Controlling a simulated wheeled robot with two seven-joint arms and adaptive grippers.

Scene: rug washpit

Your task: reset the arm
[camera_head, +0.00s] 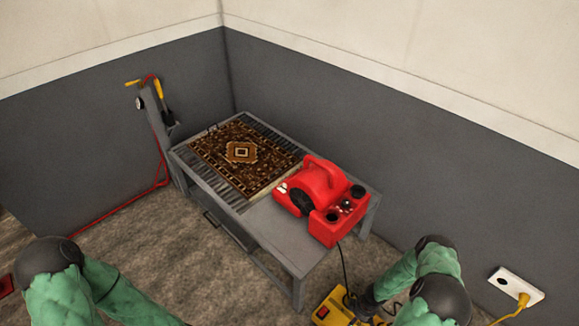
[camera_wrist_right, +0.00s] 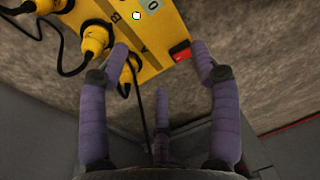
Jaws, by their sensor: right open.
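My right arm shows at the lower right of the head view in a green sleeve with dark joints. Its gripper (camera_wrist_right: 160,62) shows in the wrist view with purple-grey fingers spread apart and nothing between them. The fingers are over or near a yellow power box (camera_wrist_right: 172,22) with yellow plugs (camera_wrist_right: 95,40) and a red switch (camera_wrist_right: 180,51). I cannot tell whether a fingertip touches it. The box also shows in the head view (camera_head: 328,306), partly behind my right arm. My left arm is at the lower left; its gripper is out of view.
A grey slatted table (camera_head: 270,238) holds a patterned rug (camera_head: 222,160) and a red blower (camera_head: 322,190). A post with a yellow-handled spray tool (camera_head: 158,88) and red hose (camera_head: 120,207) stands at left. A wall socket (camera_head: 505,283) with a yellow cord is at right.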

